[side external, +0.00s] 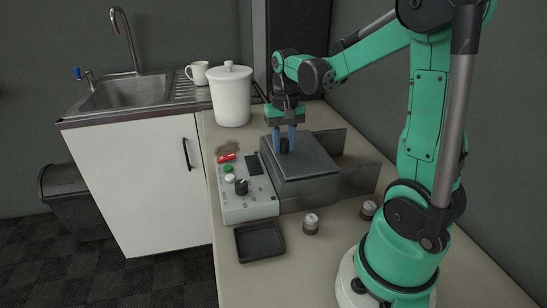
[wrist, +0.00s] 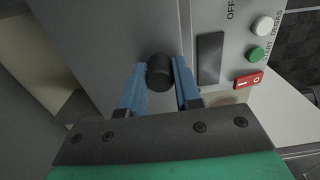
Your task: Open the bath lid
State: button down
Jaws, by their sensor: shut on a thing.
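The bath lid (side external: 308,161) is a flat grey cover lying level on top of the grey metal bath (side external: 308,194). A short black knob (wrist: 159,72) stands up from the lid, and it also shows in the side view (side external: 284,147). My gripper (side external: 284,143) comes down from above with its two blue fingers on either side of the knob, shut on it. In the wrist view my gripper (wrist: 160,84) has the knob between its fingertips. The inside of the bath is hidden under the lid.
A control box (side external: 246,190) with a black dial, buttons and a red switch adjoins the bath. A black tray (side external: 260,242) and two small jars (side external: 311,223) (side external: 368,210) stand in front. A white canister (side external: 231,95) and mug (side external: 198,72) are behind, near the sink (side external: 125,93).

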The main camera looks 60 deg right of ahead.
aim_at(322, 147)
jog(key=s+d, duration=0.6)
jog(key=shift+s+d, duration=0.2)
jog(key=shift+d, duration=0.05)
jog(key=c, duration=0.6)
grip_release()
jog(key=shift+r, duration=2.8)
jog(key=shift+a, duration=0.1)
